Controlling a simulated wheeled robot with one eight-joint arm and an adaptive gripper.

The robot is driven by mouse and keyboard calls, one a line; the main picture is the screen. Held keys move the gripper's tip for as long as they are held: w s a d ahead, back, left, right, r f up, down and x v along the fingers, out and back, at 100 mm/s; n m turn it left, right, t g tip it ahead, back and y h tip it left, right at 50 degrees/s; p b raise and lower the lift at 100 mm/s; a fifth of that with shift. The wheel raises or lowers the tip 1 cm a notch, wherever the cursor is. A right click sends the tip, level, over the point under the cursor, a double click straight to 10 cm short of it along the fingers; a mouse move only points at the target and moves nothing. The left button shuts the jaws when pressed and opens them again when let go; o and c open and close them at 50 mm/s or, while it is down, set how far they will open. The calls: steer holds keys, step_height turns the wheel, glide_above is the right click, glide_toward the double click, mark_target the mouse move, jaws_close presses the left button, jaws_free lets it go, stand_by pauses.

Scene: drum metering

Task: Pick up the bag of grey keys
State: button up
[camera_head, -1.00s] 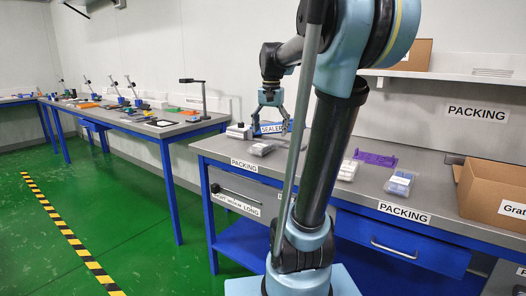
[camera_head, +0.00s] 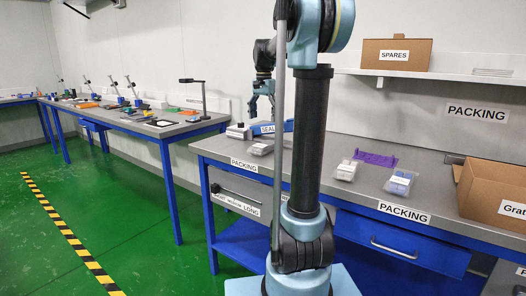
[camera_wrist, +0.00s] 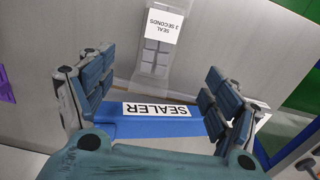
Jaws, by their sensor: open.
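A clear bag with pale grey blocks, apparently the grey keys (camera_wrist: 155,58), lies flat on the grey bench. A white card reading "SEAL 3 SECONDS" covers its far end in the wrist view. In the head view a small clear bag (camera_head: 260,149) lies near the bench's left front edge. My gripper (camera_wrist: 160,88) is open and empty, fingers spread either side of the bag's line in the wrist view. In the head view my gripper (camera_head: 262,112) hangs above the bench, behind the bag and over the sealer. The bag is not touched.
The blue sealer (camera_wrist: 160,128) lies below my fingers; it shows in the head view (camera_head: 265,128) too. To the right are two more clear bags (camera_head: 346,171) (camera_head: 401,182), a purple holder (camera_head: 376,159) and a cardboard box (camera_head: 495,190). A shelf (camera_head: 440,76) hangs above.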

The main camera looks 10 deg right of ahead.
mark_target(264, 143)
step_height(264, 143, down, 13)
steer(key=shift+d, duration=0.1)
stand_by(0.6)
steer(key=c, duration=1.3)
